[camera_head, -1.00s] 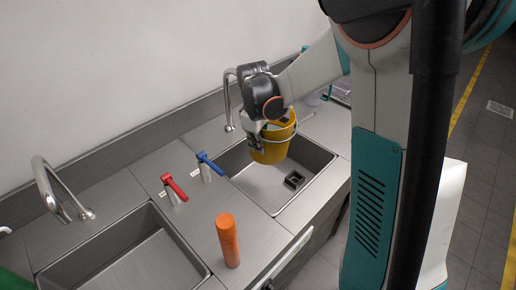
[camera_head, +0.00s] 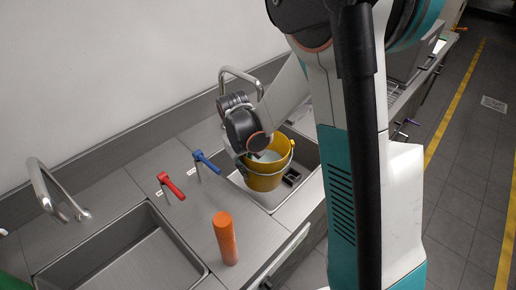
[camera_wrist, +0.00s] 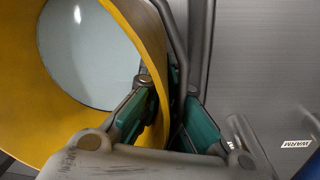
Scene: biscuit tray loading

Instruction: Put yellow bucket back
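The yellow bucket (camera_head: 263,180) hangs upright over the right sink basin in the head view, with its handle at the rim. Its inside shows a pale, bluish-white surface. My gripper (camera_head: 246,158) is at the bucket's left rim. In the wrist view, the bucket's wall (camera_wrist: 125,35) passes between the two teal-padded fingers of my gripper (camera_wrist: 168,105), one inside and one outside. The fingers are closed on the wall. The bucket's underside is hidden from both views.
The right sink basin (camera_head: 301,150) lies under the bucket, with a dark drain piece (camera_head: 291,177). A faucet (camera_head: 240,75), blue lever (camera_head: 206,161), red lever (camera_head: 171,186) and orange cylinder (camera_head: 225,238) stand nearby. The left basin (camera_head: 125,255) is empty.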

